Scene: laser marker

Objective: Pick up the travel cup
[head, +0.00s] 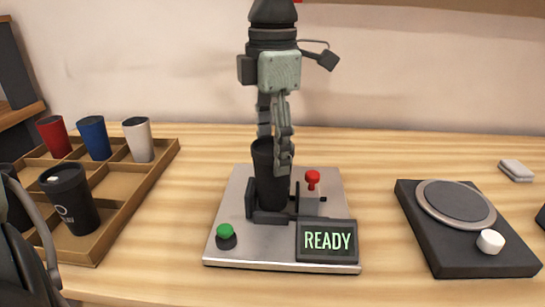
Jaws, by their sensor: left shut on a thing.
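A plain black travel cup (264,176) stands upright in the dark holder (268,217) of the marking station at the centre. My left gripper (275,155) points down from above, with its fingers shut on the cup's upper part. The fingers hide part of the cup's rim and right side.
The station's plate (233,195) carries a green button (226,234), a red knob (312,178) and a READY display (327,240). A divided wooden tray (118,205) at left holds red (54,136), blue (95,138), white (138,139) and dark marked (72,199) cups. A black round-topped device (455,240) stands at right.

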